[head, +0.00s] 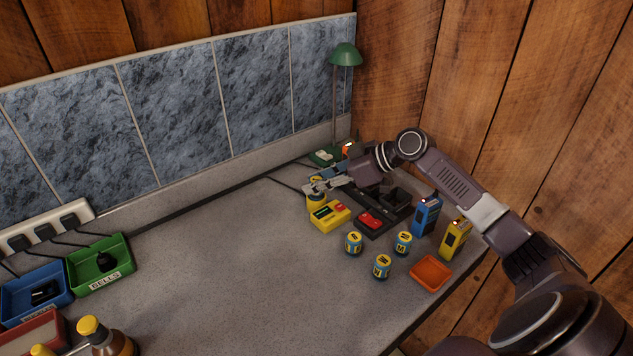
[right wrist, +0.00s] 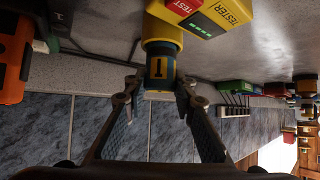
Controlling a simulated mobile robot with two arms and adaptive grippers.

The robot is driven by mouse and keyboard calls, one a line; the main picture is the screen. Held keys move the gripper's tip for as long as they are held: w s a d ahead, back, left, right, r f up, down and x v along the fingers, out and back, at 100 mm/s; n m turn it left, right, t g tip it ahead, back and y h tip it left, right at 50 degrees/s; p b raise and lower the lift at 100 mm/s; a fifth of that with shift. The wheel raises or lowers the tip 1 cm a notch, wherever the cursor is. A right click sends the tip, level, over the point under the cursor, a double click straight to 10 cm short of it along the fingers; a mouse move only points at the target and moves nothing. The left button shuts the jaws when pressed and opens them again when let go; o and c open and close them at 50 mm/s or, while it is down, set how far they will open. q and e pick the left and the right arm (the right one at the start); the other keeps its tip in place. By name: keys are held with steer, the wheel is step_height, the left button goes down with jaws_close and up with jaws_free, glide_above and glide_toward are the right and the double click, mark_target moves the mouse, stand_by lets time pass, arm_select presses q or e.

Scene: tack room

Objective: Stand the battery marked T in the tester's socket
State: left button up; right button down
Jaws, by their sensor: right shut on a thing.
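The battery marked T (right wrist: 158,68) has a blue body with a yellow band, and its letter faces the right wrist camera. My right gripper (right wrist: 158,84) is shut on it, one finger on each side. The picture is upside down there. The yellow tester (head: 329,216), with a red button and green bars, also shows in the wrist view (right wrist: 222,20). The battery's lower end meets the tester's round yellow socket (right wrist: 163,32) and appears to be in it; the exact depth is hidden. In the head view my right gripper (head: 315,187) is above the socket. My left gripper is not in view.
Three other batteries (head: 354,243) (head: 382,267) (head: 403,243) stand in front of the tester, near an orange tray (head: 431,273). A black charger (head: 372,231), a blue radio (head: 425,215) and a yellow radio (head: 454,240) are right of it. The counter's middle is clear.

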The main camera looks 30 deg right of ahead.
steer(key=shift+f+b, duration=0.4)
steer(key=shift+f, duration=0.15)
steer(key=c, duration=1.9)
jaws_free()
steer(key=shift+p+v, duration=0.85)
steer(key=shift+v, duration=2.8)
steer(key=p+v, duration=0.1)
steer(key=v, duration=0.2)
steer(key=shift+s+d+r, duration=0.15)
steer(key=shift+s+r, duration=0.1)
steer(key=shift+r, duration=0.05)
